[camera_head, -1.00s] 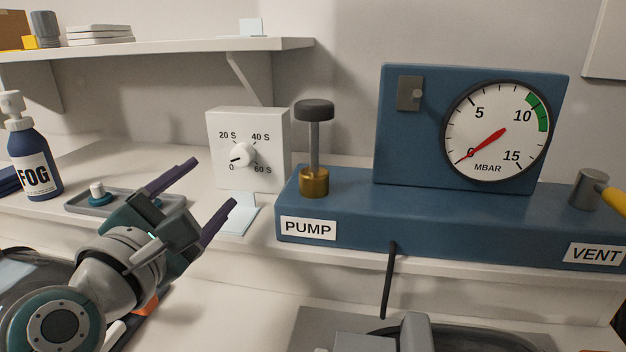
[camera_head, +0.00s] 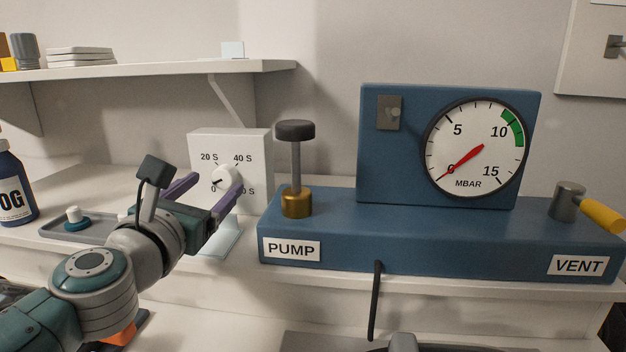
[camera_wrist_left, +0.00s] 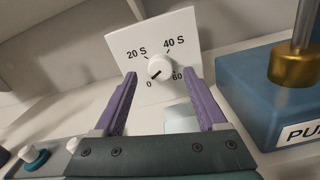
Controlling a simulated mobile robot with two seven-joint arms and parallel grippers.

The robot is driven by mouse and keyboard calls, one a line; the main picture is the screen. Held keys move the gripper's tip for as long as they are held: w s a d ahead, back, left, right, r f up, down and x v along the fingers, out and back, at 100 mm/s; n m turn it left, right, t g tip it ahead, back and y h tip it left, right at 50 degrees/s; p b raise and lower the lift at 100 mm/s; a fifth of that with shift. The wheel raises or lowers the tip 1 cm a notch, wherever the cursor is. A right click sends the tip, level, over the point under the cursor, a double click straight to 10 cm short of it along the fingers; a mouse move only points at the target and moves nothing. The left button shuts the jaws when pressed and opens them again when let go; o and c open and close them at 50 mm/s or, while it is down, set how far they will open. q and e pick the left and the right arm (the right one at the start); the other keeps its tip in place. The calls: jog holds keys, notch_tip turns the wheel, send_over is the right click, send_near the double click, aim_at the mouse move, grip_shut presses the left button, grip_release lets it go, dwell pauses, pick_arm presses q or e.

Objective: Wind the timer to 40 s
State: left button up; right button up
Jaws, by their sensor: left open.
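The timer (camera_head: 255,150) is a white box with a round white knob and marks for 0, 20 S, 40 S and 60 S. Its knob (camera_wrist_left: 160,68) has a dark pointer turned toward the 0 mark. My left gripper (camera_head: 210,190) is open and empty in front of the timer. In the left wrist view its purple fingers (camera_wrist_left: 160,98) are spread wide, with the knob beyond and between them, apart from both. In the head view the fingers hide part of the dial's lower marks. My right gripper is not in view.
Right of the timer stands the blue pump base (camera_head: 420,228) with a black-topped plunger (camera_head: 295,130), a pressure gauge (camera_head: 475,148) and a yellow-handled vent valve (camera_head: 600,215). A grey tray (camera_head: 60,230) and a blue FOG bottle (camera_head: 14,190) stand left. A shelf (camera_head: 150,72) is above.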

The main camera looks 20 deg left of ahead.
aim_at(225, 177)
pick_arm(q)
jog(key=shift+x, duration=1.35)
jog(key=shift+c, duration=0.3)
grip_shut()
